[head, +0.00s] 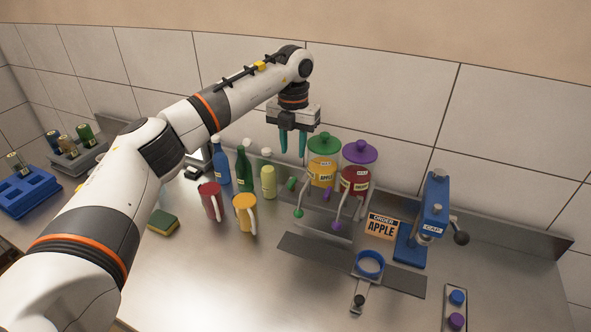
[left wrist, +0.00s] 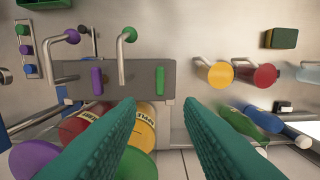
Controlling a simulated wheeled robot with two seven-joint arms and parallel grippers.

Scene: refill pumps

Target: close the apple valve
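The apple tank (head: 321,173) is yellow with a green lid and stands at the back of the counter. It also shows in the left wrist view (left wrist: 147,118), partly behind a finger. Its green valve handle (head: 291,184) sits on the grey panel; in the left wrist view the green handle (left wrist: 159,80) points along the picture's vertical. The green-tipped spout (head: 299,212) is in front. My left gripper (head: 293,150) hangs above and left of the tank, fingers down, open and empty, clear of the handle. My right gripper is out of view.
A red tank (head: 355,180) with a purple lid and purple handle (left wrist: 97,81) stands beside the apple tank. Bottles (head: 244,168) stand left. Red (head: 211,202) and yellow (head: 245,213) mugs stand in front. A blue capper (head: 433,215) and an order sign (head: 381,227) are right.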

